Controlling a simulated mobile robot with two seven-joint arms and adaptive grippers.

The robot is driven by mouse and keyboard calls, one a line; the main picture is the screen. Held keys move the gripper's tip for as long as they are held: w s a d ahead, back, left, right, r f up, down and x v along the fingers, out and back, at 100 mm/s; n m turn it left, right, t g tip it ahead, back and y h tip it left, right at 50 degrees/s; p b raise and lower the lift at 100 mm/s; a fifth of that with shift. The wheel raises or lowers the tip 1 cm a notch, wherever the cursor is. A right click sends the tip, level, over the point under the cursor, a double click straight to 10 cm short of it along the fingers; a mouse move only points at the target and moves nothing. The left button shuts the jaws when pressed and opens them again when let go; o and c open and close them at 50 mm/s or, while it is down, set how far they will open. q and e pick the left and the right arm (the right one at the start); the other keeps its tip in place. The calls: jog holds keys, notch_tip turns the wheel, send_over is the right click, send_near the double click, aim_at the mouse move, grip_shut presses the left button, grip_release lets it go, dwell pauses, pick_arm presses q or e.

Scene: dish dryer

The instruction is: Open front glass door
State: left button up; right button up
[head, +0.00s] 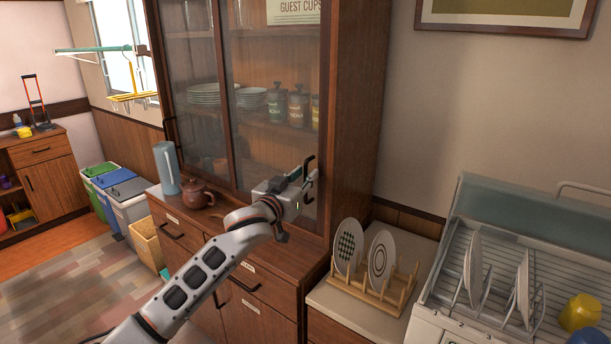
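The wooden cabinet has two tall glass doors side by side. The left glass door (193,57) has a dark handle (170,131) at its left edge. The right glass door (262,68) shows plates and jars behind it. A dark wooden upright stands between the two panes, and I see no clear opening. My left gripper (308,181) is at the lower right edge of the right door, by the cabinet's side post. Dark upright parts show at its tip; I cannot tell fingers from handle there, nor whether it grips anything. My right gripper is out of view.
A blue-grey pitcher (166,168) and brown teapot (197,194) stand on the cabinet ledge, left of my arm. A wooden plate rack (370,291) and a dish dryer (447,262) stand to the right. Floor at left is clear before the bins (123,188).

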pick_arm(q)
jog(key=shift+w+d, duration=0.2)
jog(key=shift+w, duration=0.3)
grip_shut()
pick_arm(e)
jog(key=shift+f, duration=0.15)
pick_arm(q)
jog(key=shift+a, duration=0.15)
